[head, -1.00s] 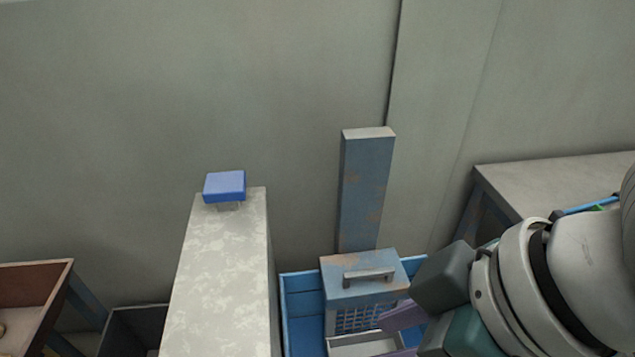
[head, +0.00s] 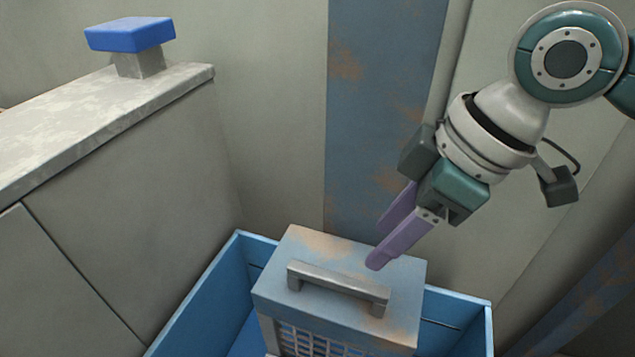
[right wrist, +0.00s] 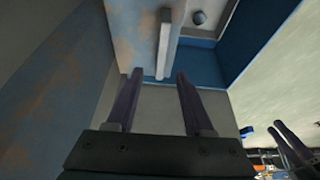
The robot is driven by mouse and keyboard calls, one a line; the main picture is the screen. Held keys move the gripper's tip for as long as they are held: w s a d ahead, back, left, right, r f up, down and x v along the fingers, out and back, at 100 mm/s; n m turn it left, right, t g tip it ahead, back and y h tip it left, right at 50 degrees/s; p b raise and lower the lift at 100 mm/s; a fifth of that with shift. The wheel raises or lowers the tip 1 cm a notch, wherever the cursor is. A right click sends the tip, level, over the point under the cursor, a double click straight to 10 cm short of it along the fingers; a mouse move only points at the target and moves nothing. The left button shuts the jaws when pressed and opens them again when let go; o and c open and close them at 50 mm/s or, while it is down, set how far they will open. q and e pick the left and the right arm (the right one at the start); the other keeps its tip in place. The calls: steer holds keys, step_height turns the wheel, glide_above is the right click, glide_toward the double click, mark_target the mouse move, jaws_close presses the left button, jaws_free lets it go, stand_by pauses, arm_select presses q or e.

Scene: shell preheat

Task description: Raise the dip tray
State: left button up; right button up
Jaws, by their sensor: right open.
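The dip tray unit shows as a worn blue-grey box (head: 335,262) with a metal bar handle (head: 338,287) on top and a mesh front. It sits within a blue open tank, in front of a rusty upright post (head: 375,120). My right gripper (head: 382,245) is open and empty, pointing down just above and behind the handle's right end. In the right wrist view the handle (right wrist: 163,45) lies beyond the open fingertips (right wrist: 157,78), apart from them. Dark fingers, apparently my left gripper (right wrist: 286,142), show small at lower right there. The tray's lower part is out of view.
The blue tank (head: 205,297) has raised walls around the box. A grey counter (head: 110,100) with a blue-topped block (head: 130,36) stands at left. The wall is close behind the post. Free space lies above the box.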

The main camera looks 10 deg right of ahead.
mark_target(340, 279)
steer(key=b+x, duration=0.1)
steer(key=x, duration=0.2)
steer(key=b+x, duration=0.1)
steer(key=x, duration=0.2)
steer(key=b+x, duration=0.2)
steer(key=x, duration=0.1)
steer(key=shift+w+a+f, duration=0.1)
steer(key=shift+a+f, duration=0.1)
steer(key=shift+a, duration=0.25)
jaws_close()
stand_by(0.8)
